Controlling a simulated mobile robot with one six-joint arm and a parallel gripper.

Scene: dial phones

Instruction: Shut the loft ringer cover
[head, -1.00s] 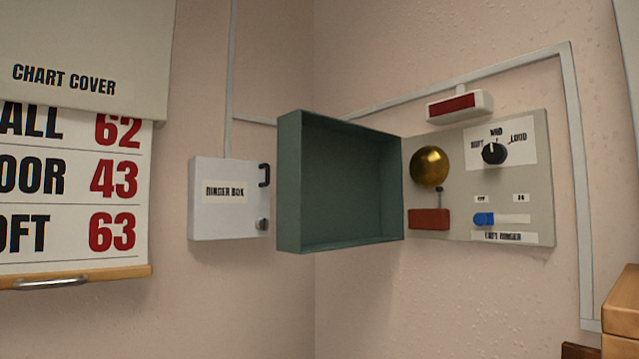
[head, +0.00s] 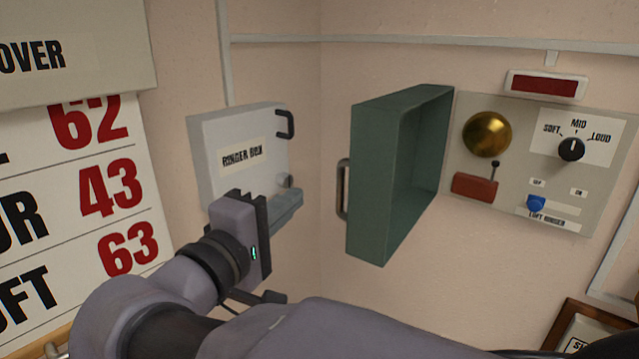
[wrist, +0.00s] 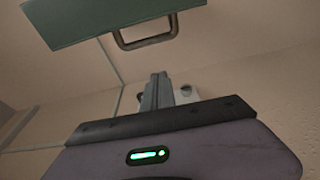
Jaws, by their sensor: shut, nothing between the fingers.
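The loft ringer cover (head: 385,175) is a green box-shaped lid, hinged at the left edge of the loft ringer panel (head: 600,190) and standing open. Its grey handle (head: 343,189) is on its outer face, toward the left. In the wrist view the cover (wrist: 100,18) and its handle (wrist: 146,38) show at the top, beyond the fingers. My gripper (head: 288,203) is shut and empty, left of the handle and apart from it in the head view. The fingers also show in the wrist view (wrist: 156,90).
The white ringer box (head: 225,140) is on the wall behind my gripper. The panel bears a brass bell (head: 487,134), a dial knob (head: 571,149) and a blue slider (head: 536,203). A number chart (head: 80,200) hangs at left. A framed sign (head: 590,335) is at lower right.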

